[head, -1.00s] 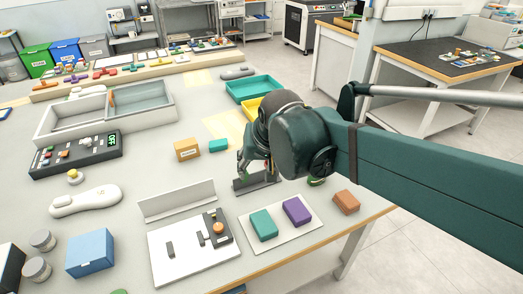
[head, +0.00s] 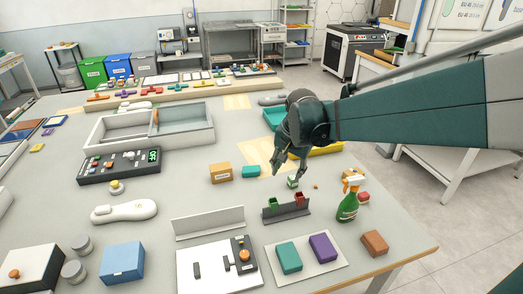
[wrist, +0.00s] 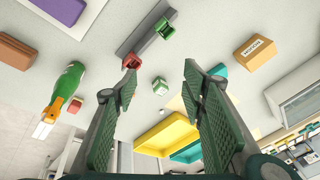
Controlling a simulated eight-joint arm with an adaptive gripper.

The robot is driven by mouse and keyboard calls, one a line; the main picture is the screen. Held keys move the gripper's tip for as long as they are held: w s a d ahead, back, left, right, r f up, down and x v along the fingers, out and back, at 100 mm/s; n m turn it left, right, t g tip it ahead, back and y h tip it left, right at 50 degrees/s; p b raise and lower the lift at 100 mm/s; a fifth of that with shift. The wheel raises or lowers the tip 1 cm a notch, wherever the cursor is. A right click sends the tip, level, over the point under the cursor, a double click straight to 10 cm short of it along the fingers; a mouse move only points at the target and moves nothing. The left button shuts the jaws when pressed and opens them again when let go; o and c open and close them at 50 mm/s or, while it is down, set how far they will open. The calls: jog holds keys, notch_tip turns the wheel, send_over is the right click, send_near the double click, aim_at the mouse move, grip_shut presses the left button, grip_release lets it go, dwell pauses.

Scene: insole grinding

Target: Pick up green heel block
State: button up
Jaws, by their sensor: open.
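My gripper (head: 289,170) is open and empty, its fingers pointing down above the table. A small green and white cube (head: 292,182) with a marking stands just below the fingertips; in the wrist view the cube (wrist: 159,86) shows between the two fingers, apart from both. A dark grey rack (head: 287,213) in front of it carries a green block (head: 273,203) at its left and a red block (head: 299,197) at its right. In the wrist view the green block (wrist: 166,28) sits on the rack. I cannot tell which green piece is the heel block.
A green spray bottle (head: 348,205) stands to the right of the rack. A yellow tray (head: 322,150) lies behind the gripper. An orange box (head: 220,172) and a teal block (head: 251,171) are to the left. Teal and purple blocks lie on a white board (head: 330,262) in front.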

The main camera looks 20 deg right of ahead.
jog(key=w+d+f+m+g+p, duration=0.2)
jog(key=w+d+f+m+p, duration=0.25)
jog(key=w, duration=0.55)
jog(key=m+g+p, duration=0.1)
jog(key=m, duration=0.2)
send_over(293, 178)
jog(key=shift+n, duration=0.25)
jog(key=f, duration=0.7)
jog(key=shift+s+a+f, duration=0.15)
jog(key=shift+s+f, duration=0.15)
jog(key=shift+f, duration=0.1)
jog(key=shift+w+d+f+p, duration=0.15)
jog(key=shift+w+d+f, duration=0.05)
jog(key=shift+f, duration=0.2)
jog(key=shift+w+d+f+p, duration=0.15)
jog(key=shift+f, duration=0.2)
jog(key=shift+f, duration=0.1)
jog(key=shift+f, duration=1.2)
jog(key=shift+f, duration=0.1)
jog(key=shift+w+a+f+b, duration=0.1)
jog(key=shift+f+b, duration=0.25)
jog(key=shift+f, duration=0.95)
jog(key=shift+w+f+b, duration=0.1)
jog(key=shift+f+b, duration=0.2)
jog(key=shift+f, duration=0.95)
jog(key=shift+s, duration=0.1)
